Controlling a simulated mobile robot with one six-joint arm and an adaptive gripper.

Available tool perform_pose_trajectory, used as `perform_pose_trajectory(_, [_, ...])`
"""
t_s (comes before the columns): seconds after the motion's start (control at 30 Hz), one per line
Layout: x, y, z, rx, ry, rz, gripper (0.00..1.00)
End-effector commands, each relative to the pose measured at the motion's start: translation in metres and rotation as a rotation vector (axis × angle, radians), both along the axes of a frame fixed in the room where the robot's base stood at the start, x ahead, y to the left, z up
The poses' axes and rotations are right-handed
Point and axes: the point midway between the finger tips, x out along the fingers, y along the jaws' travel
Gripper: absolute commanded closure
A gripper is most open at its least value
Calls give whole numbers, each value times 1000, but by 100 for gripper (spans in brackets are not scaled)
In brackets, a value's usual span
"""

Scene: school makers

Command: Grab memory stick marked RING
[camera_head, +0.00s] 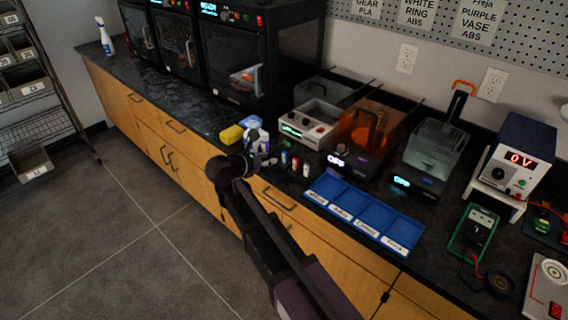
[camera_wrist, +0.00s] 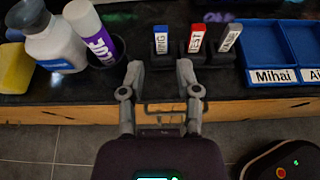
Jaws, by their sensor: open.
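Three memory sticks stand upright in dark holders on the black counter. In the wrist view, the left one has a white label that appears to read RING (camera_wrist: 161,42). The middle red one reads TEST (camera_wrist: 196,40). The right one's label (camera_wrist: 231,37) appears to read VASE. The sticks also show small in the head view, the middle one (camera_head: 295,163) among them. My gripper (camera_wrist: 160,72) is open and empty, its fingertips to either side of the RING stick's line, short of it at the counter's front. It also shows in the head view (camera_head: 243,162).
A glue stick (camera_wrist: 98,35), a white bottle (camera_wrist: 50,40) and a yellow sponge (camera_wrist: 14,70) stand left of the sticks. A blue compartment tray (camera_head: 368,205) with name labels lies to the right. Printers (camera_head: 262,50) line the back. Floor before the counter is clear.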

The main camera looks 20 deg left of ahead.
Motion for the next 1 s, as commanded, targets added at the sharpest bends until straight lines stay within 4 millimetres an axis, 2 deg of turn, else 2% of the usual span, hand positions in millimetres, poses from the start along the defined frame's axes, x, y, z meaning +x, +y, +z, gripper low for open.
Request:
perform_pose_trajectory(0.1, [15,-6,-9,0,0,-2,57])
perform_pose_trajectory(0.23, [25,-10,-13,0,0,0,57])
perform_pose_trajectory(0.77, [31,-12,-14,0,0,1,57])
perform_pose_trajectory(1.0, [50,-20,-23,1,1,1,57])
